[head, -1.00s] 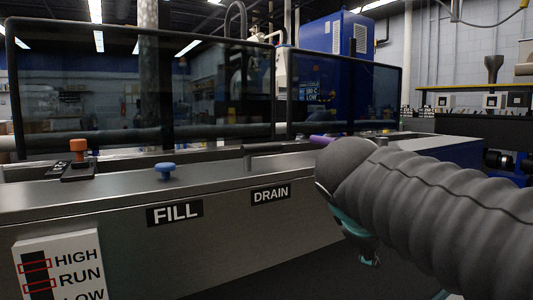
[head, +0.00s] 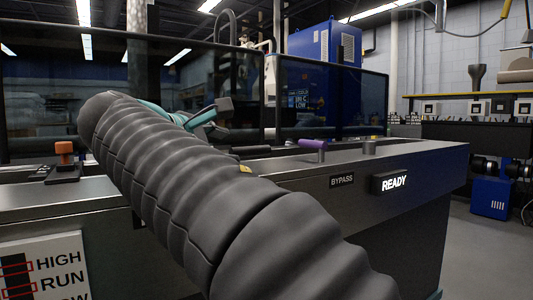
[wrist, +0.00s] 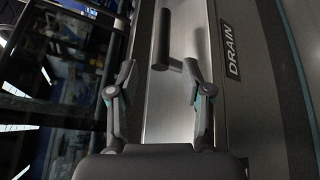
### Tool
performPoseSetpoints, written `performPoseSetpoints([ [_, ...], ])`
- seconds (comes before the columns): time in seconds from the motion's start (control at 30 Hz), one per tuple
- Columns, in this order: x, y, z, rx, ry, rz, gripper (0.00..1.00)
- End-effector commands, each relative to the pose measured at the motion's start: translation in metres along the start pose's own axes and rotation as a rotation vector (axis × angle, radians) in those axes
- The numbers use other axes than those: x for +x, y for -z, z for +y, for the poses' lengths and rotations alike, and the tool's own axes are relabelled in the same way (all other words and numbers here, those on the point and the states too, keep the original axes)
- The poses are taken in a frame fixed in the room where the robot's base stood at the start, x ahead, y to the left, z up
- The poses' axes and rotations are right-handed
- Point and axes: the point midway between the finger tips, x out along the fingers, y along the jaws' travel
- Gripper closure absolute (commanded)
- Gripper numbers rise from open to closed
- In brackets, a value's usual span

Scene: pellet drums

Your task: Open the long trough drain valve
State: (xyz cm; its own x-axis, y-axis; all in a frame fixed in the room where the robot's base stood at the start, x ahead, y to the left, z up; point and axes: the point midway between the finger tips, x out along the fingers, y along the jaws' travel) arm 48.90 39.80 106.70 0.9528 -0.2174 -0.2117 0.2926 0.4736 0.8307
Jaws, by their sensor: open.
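The drain valve handle (wrist: 166,35) is a dark bar with a rounded end, beside the DRAIN label (wrist: 233,50) in the wrist view. Part of the handle (head: 252,150) also shows in the head view, behind my arm. My gripper (wrist: 160,78) is open and empty, its two fingers apart. The handle's end lies between and just ahead of the fingertips in the wrist view; I see no grip on it. In the head view my gripper (head: 221,114) shows above the trough top, left of the handle. The DRAIN label is hidden there by my arm.
An orange knob (head: 65,152) stands at left, a purple handle (head: 313,145) and a grey post (head: 369,147) at right. BYPASS (head: 342,180) and READY (head: 390,183) signs mark the front. Dark glass panels (head: 333,95) stand behind the trough.

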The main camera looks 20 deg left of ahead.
Motion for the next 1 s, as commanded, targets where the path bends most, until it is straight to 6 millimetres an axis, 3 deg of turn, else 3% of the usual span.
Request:
performPoseSetpoints([
  [0.3,0.061,0.000,-0.001,0.001,0.002,-0.001,0.50],
  [0.5,0.089,0.000,0.000,0.001,0.001,0.000,0.50],
  [0.7,0.103,0.001,0.000,0.001,0.001,0.001,0.50],
  [1.0,0.104,0.001,0.000,0.001,0.000,0.002,0.50],
])
